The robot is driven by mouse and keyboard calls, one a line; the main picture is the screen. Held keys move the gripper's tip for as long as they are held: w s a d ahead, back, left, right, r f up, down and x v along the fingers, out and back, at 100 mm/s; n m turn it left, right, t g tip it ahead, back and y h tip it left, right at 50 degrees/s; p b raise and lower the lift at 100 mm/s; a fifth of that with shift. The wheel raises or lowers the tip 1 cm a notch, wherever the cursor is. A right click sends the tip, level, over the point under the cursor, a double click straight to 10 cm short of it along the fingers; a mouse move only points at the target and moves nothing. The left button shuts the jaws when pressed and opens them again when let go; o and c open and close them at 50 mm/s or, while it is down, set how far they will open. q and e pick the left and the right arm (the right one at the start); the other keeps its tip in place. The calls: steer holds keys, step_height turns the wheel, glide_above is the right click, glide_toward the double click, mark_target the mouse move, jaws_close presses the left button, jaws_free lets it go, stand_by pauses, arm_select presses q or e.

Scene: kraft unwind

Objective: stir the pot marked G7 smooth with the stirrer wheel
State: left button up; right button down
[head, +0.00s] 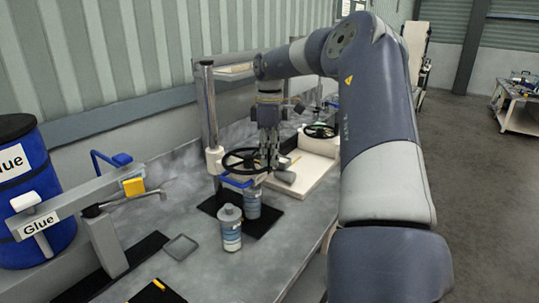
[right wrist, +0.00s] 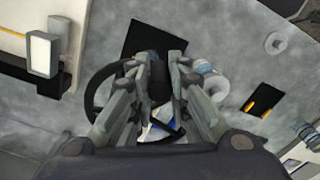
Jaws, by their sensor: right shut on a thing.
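The black stirrer wheel (head: 240,153) is mounted on a post stand over a black mat. It also shows in the right wrist view (right wrist: 92,92). A blue-and-white pot (head: 252,205) stands on the mat below the wheel; its top is partly hidden. A similar pot (head: 230,232) with a grey lid stands in front of it. I cannot read G7 on either pot. My right gripper (head: 270,160) is at the right side of the wheel. In the right wrist view its fingers (right wrist: 160,70) are closed around a dark part at the wheel. My left gripper is not in view.
A blue glue drum (head: 35,190) and a grey dispenser arm (head: 75,200) stand at the left. Another black wheel (head: 320,131) is behind, over a pale block (head: 318,165). A small grey tray (head: 181,247) lies on the bench.

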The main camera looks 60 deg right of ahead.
steer(key=c, duration=1.5)
jaws_free()
steer(key=shift+r, duration=5.95)
